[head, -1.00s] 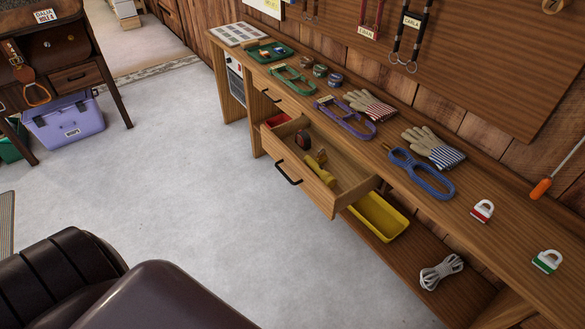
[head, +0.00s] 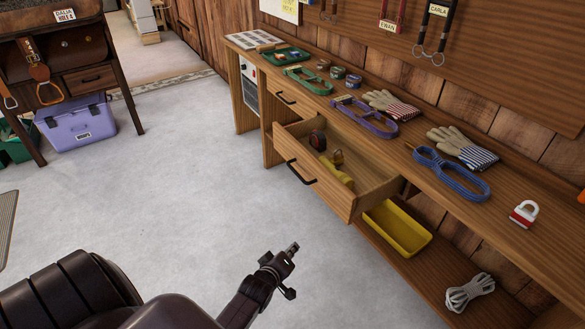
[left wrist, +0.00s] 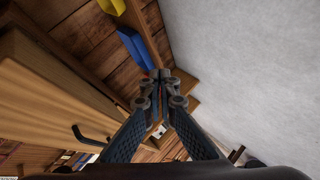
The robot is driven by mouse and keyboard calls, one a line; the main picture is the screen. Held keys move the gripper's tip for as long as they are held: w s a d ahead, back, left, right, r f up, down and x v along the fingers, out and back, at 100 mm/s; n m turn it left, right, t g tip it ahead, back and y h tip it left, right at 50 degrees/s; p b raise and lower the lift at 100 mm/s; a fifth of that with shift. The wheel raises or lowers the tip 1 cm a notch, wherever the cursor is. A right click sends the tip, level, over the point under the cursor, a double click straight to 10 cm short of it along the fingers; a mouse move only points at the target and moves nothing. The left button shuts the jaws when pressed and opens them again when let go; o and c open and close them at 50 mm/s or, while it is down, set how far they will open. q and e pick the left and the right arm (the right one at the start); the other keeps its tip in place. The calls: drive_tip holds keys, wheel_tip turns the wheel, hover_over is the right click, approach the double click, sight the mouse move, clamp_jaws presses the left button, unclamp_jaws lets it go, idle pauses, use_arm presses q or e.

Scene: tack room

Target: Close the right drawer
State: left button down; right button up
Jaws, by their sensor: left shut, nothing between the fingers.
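The right drawer (head: 330,194) of the wooden workbench is pulled well out, with its black bar handle (head: 301,172) facing the room. Inside lie a dark round item (head: 317,140) and yellow items (head: 338,170). My left gripper (head: 292,248) is shut and empty, over the floor in front of the drawer and apart from it. In the left wrist view its fingertips (left wrist: 160,75) are together, and a wooden front with a black handle (left wrist: 90,136) shows at the left. My right gripper is not in view.
A yellow tray (head: 397,228) and a white rope bundle (head: 469,292) lie on the shelf below. The left drawer (head: 286,97) looks shut.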

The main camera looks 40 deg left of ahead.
use_arm(q)
drive_tip(key=w+a+r+n+t+y+b, duration=0.25)
drive_tip(key=w+a+r+n, duration=0.2)
drive_tip(key=r, duration=0.45)
drive_tip(key=n+t+y+b, duration=0.2)
drive_tip(key=n+t+b, duration=0.1)
drive_tip(key=n, duration=0.2)
approach(296, 147)
drive_tip(key=s, duration=0.7)
drive_tip(key=shift+m+g, duration=0.25)
drive_tip(key=shift+m, duration=0.1)
drive_tip(key=shift+w+d+b+x, duration=0.15)
drive_tip(key=shift+d+b+x, duration=0.35)
drive_tip(key=shift+x, duration=1.55)
drive_tip(key=shift+w+d+b+x, duration=0.25)
drive_tip(key=shift+b+x, duration=0.3)
drive_tip(key=shift+x, duration=1.55)
drive_tip(key=shift+w+d+b+x, duration=0.1)
drive_tip(key=shift+d+b+x, duration=0.4)
drive_tip(key=shift+x, duration=1.55)
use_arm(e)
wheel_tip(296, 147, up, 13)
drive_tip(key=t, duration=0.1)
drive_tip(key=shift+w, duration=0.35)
use_arm(q)
drive_tip(key=shift+a+r, duration=0.1)
drive_tip(key=shift+r, duration=0.05)
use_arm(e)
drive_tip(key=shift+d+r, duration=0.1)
